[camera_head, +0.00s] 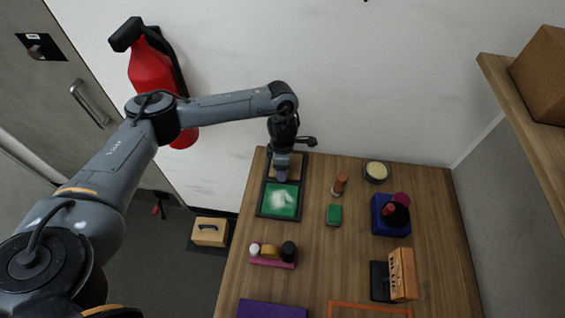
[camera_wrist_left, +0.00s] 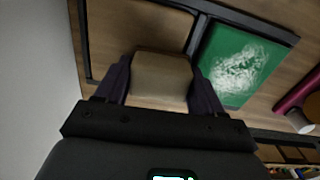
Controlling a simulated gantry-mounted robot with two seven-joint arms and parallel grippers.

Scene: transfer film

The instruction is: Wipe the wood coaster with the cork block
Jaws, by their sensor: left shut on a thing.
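A black two-part tray (camera_head: 260,207) stands at the table's back left. Its back part holds a plain brown wood panel that looks like the wood coaster (camera_wrist_left: 125,28), partly covered by my arm in the head view. Its front part holds a green panel (camera_head: 274,209) with a white smear, also in the left wrist view (camera_wrist_left: 223,50). My left gripper (camera_head: 282,173) is shut on a tan block, the cork block (camera_wrist_left: 160,75). The block is over the wood coaster, near the divider; I cannot tell if they touch. My right gripper is out of view.
Right of the tray are an orange-brown bottle (camera_head: 340,185), a green block (camera_head: 334,215), a round tin (camera_head: 376,171) and a blue box (camera_head: 385,229). A pink rack (camera_head: 271,262) with small items sits in front of the tray. The wall is close behind.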

